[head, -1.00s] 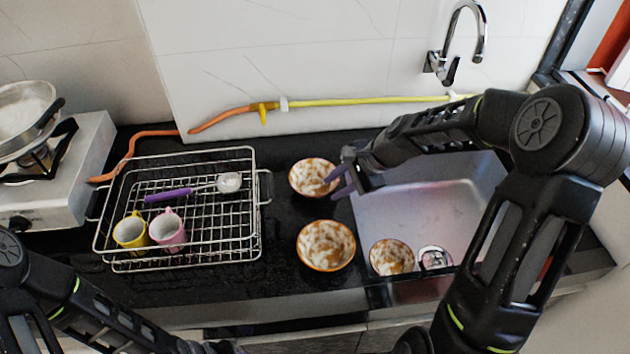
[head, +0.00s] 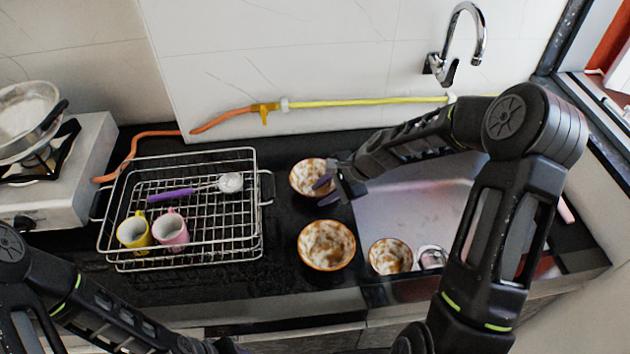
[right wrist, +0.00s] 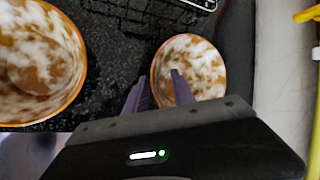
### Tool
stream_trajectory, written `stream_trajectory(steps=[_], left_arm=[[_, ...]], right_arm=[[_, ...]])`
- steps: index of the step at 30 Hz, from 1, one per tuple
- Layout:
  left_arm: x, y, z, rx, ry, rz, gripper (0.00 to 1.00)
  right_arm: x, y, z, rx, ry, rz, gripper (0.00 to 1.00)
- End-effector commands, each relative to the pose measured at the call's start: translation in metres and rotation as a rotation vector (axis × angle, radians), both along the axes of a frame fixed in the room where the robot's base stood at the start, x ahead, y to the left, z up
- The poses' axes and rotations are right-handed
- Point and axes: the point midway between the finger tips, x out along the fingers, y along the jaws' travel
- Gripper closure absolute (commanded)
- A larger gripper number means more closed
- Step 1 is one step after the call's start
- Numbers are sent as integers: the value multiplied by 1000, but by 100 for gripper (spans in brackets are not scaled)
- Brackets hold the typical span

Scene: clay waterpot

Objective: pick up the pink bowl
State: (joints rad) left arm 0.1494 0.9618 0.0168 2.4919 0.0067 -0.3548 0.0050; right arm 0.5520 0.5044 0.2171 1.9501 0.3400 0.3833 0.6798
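No plainly pink bowl shows; the bowls are mottled white and orange-brown with orange rims. The back bowl (head: 305,174) stands on the black counter beside the rack and also shows in the right wrist view (right wrist: 200,55). My right gripper (head: 322,190) is open at this bowl's right front rim. In the right wrist view its purple fingers (right wrist: 158,82) are apart, one overlapping the bowl, the other just outside its rim. Contact cannot be told. A larger bowl (head: 326,246) stands in front, and a smaller bowl (head: 390,257) sits at the sink's front left. My left gripper is out of view.
A wire rack (head: 255,215) on the left holds a yellow cup (head: 133,231), a pink cup (head: 171,228) and a purple-handled spoon (head: 172,195). The sink (head: 400,210) lies right of the bowls, under the faucet (head: 476,40). A stove (head: 85,165) stands far left.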

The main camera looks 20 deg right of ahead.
Motion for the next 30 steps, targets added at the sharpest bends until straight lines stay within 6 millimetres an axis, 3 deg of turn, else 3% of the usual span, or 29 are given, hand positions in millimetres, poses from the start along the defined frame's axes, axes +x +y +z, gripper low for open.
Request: stream_trajectory(steps=[13, 24, 30], left_arm=[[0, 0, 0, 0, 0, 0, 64], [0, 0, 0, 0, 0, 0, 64], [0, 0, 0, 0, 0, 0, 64]], right_arm=[[0, 0, -1, 1, 1, 0, 70], [0, 0, 0, 0, 1, 0, 100], [0, 0, 0, 1, 1, 0, 100]])
